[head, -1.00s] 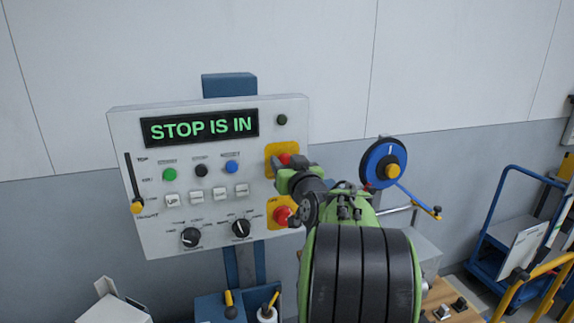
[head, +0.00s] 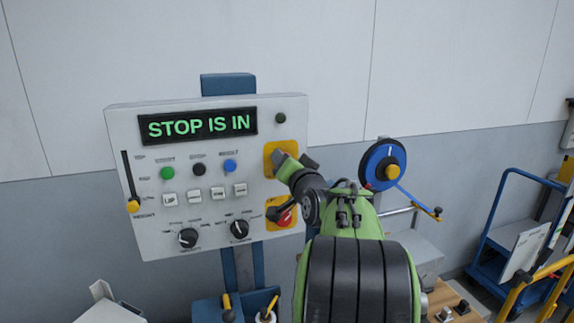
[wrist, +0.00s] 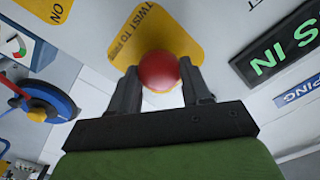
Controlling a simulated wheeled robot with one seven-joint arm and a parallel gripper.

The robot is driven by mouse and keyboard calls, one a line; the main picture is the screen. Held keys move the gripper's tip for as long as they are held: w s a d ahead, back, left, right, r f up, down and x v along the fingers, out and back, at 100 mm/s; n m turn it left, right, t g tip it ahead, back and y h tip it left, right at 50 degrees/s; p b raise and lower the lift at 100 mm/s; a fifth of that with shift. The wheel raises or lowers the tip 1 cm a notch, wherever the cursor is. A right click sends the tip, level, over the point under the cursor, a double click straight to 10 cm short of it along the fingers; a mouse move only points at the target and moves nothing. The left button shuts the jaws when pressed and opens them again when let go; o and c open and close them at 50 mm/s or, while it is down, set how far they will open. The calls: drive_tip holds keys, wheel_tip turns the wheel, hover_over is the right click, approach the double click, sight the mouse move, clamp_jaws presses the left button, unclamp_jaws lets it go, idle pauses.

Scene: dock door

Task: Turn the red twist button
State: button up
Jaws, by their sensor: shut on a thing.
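The red twist button (wrist: 158,70) is a round red knob on a yellow plate (wrist: 183,28) with "TWIST TO" lettering. In the wrist view my gripper (wrist: 161,82) has one finger on each side of the knob and is shut on it. In the head view my gripper (head: 285,163) is at the upper yellow plate (head: 270,149) on the right of the grey panel (head: 150,226), and it hides the knob. The display (head: 199,125) reads "STOP IS IN" in green.
The panel also holds a lever (head: 132,204), coloured buttons, white keys and two black dials (head: 188,238). A blue wheel (head: 383,163) stands to the right.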

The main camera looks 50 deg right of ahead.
drive_tip(key=shift+r, duration=0.1)
idle(0.4)
drive_tip(key=o, duration=1)
drive_tip(key=b+v, duration=0.3)
drive_tip(key=v, duration=1.2)
drive_tip(key=shift+s+a, duration=0.15)
drive_tip(key=shift+s, duration=0.2)
